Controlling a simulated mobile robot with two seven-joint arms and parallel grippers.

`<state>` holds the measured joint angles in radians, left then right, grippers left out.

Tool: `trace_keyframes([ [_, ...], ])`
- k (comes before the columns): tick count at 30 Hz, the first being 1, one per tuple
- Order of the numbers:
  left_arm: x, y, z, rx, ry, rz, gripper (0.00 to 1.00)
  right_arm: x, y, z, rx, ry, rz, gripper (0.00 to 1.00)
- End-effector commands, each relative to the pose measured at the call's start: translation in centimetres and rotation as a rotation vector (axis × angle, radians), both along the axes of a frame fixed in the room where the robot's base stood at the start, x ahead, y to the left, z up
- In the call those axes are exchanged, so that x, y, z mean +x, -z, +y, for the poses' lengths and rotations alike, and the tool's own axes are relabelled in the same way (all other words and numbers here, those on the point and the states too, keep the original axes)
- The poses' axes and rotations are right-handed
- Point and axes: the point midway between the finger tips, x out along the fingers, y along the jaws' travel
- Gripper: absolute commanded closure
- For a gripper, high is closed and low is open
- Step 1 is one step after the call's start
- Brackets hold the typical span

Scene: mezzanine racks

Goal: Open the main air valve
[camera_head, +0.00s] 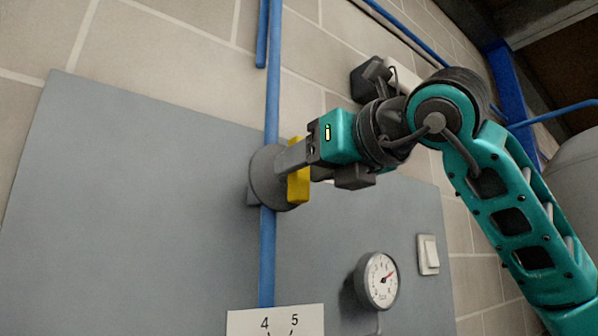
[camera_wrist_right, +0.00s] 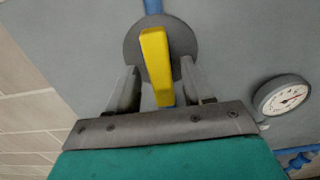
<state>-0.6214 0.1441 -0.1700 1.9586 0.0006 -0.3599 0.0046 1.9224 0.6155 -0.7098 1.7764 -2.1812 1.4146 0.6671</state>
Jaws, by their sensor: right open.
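The valve has a yellow handle (camera_head: 299,187) on a round grey body (camera_head: 264,180), set on a vertical blue pipe (camera_head: 272,90) in front of a grey panel. The handle runs roughly in line with the pipe. My right gripper (camera_head: 290,158) reaches in from the right, its fingers at the handle and partly hiding it. In the right wrist view the gripper (camera_wrist_right: 160,88) is open, with one finger on each side of the yellow handle (camera_wrist_right: 156,55) and visible gaps between. My left gripper is not in view.
A round gauge (camera_head: 378,281) and a white switch (camera_head: 428,254) are on the panel (camera_head: 130,190) at lower right. A white numbered card (camera_head: 275,321) is at the bottom. A dark box hangs behind my right wrist, and blue pipes run above on the block wall.

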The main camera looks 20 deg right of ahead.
Motion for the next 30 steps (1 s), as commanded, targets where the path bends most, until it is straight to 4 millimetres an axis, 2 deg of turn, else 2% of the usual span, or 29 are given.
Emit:
trace_keyframes([
  [6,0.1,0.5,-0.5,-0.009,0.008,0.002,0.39,-4.7,0.1,-1.8,0.000,0.002,-0.005,0.49],
  [13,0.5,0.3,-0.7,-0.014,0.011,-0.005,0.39,-8.6,0.1,-3.1,-0.002,0.001,-0.004,0.49],
  [19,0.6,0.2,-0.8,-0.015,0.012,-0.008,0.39,-10.0,0.0,-3.7,-0.001,0.001,0.000,0.49],
  [30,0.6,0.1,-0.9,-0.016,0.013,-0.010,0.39,-10.1,0.0,-3.7,-0.001,0.001,0.001,0.49],
])
